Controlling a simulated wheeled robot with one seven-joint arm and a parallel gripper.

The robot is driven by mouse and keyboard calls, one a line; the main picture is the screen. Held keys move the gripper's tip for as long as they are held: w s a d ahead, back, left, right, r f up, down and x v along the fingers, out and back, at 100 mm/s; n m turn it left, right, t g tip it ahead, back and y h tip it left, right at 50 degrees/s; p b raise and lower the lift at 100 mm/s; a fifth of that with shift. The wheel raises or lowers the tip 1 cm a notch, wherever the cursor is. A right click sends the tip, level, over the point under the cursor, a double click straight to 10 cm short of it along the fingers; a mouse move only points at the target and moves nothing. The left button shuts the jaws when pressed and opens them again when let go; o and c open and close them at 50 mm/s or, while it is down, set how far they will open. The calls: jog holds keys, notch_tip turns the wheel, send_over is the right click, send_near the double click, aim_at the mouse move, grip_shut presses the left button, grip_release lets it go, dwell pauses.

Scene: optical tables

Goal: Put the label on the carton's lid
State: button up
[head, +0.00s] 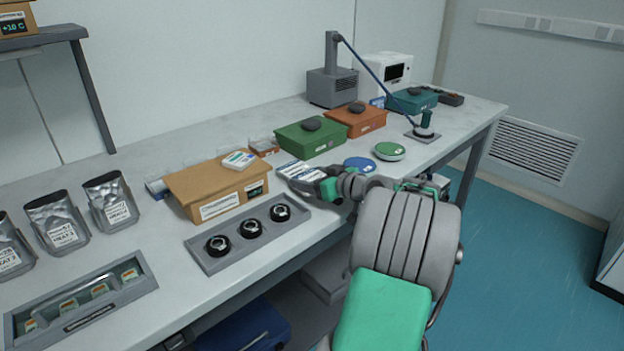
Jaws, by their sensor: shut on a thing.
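The brown carton (212,194) stands closed on the table at centre-left, with a printed strip and a small dark display on its front. A small white box or card with coloured marks (239,159) lies on the carton's lid near its right back part. My gripper (303,181) is just right of the carton, low over the table. It is shut on a thin white label (294,169) with dark print. The fingers and wrist hide part of it, and I cannot tell whether it touches the table.
A grey tray (216,262) with several black round parts lies in front of the carton. Silver pouches (112,203) stand left. Green (310,142) and orange (361,123) boxes stand behind my gripper. Blue (359,163) and green (390,151) discs lie to the right.

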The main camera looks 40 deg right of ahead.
jog(key=shift+f+b, duration=0.3)
jog(key=shift+b, duration=0.05)
jog(key=o, duration=1.3)
jog(key=shift+r, duration=0.1)
jog(key=shift+r+p, duration=0.1)
jog(key=shift+p, duration=0.25)
